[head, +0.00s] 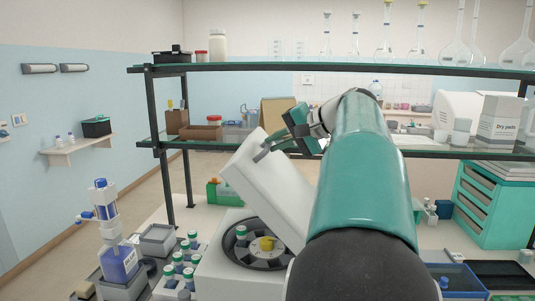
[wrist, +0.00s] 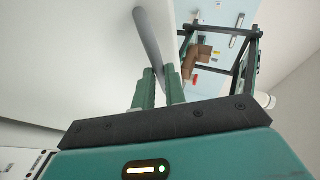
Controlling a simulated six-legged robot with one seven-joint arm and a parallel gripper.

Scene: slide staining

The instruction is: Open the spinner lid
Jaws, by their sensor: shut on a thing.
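The spinner (head: 215,273) is a white box on the bench with a dark round rotor (head: 247,258) in its top. A capped tube (head: 241,233) stands in the rotor, and a yellow knob sits at its middle. The spinner's white lid (head: 258,188) is raised and tilted steeply up. My gripper (head: 262,154) is at the lid's upper edge, shut on the grey lid handle. In the wrist view the two green fingers (wrist: 158,92) close around the grey bar-shaped handle (wrist: 147,38), with the white lid (wrist: 70,60) beside it. My arm hides the spinner's right side.
Several tubes with green and white caps (head: 188,258) stand left of the spinner. A blue-labelled dispenser bottle (head: 118,262) is further left. A shelf (head: 220,69) with glassware crosses behind the arm. A blue tray (head: 462,277) lies at the right.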

